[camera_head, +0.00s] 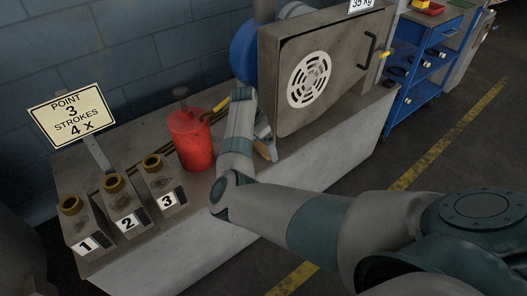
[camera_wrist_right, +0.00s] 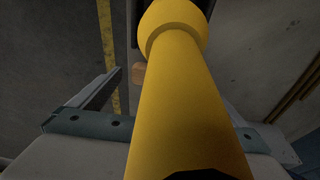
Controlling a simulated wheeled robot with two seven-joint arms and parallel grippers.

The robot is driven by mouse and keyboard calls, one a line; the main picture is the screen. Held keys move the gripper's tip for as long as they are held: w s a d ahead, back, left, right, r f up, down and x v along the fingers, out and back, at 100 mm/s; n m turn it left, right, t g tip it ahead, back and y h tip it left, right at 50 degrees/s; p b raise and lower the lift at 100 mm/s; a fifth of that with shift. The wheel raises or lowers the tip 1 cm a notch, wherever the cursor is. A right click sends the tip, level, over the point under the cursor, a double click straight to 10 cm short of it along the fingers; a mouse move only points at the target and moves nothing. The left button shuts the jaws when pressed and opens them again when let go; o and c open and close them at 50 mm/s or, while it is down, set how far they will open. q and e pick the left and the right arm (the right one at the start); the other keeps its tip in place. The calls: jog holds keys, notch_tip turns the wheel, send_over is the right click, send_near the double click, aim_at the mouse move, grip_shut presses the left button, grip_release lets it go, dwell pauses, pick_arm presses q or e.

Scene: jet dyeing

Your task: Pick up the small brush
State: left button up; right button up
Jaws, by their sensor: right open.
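A small tan piece (camera_head: 263,150), likely the small brush, shows on the bench top just below the grey machine. It is partly hidden by my right arm, and its bristles cannot be made out. My right gripper (camera_head: 265,134) is mostly hidden behind my right forearm, close above the tan piece. In the right wrist view, the open jaws show at both sides, and a small tan block (camera_wrist_right: 138,73) lies beyond them, left of a large yellow rounded part (camera_wrist_right: 180,95). The yellow part covers the middle of that view. My left gripper is out of view.
A red can (camera_head: 190,142) stands left of my forearm. Blocks numbered 1, 2 and 3 (camera_head: 160,180) sit at the bench's left end by a sign (camera_head: 71,115). The grey machine (camera_head: 325,70) stands behind. A blue cart (camera_head: 415,70) is at the right.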

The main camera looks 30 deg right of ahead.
jog(key=shift+d+f, duration=0.15)
jog(key=shift+f, duration=0.35)
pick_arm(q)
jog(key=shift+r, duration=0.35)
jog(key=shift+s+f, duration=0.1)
pick_arm(e)
jog(key=c, duration=1.1)
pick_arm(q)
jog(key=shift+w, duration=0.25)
pick_arm(e)
jog(key=shift+c, duration=0.3)
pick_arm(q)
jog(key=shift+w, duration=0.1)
pick_arm(e)
jog(key=shift+r, duration=0.1)
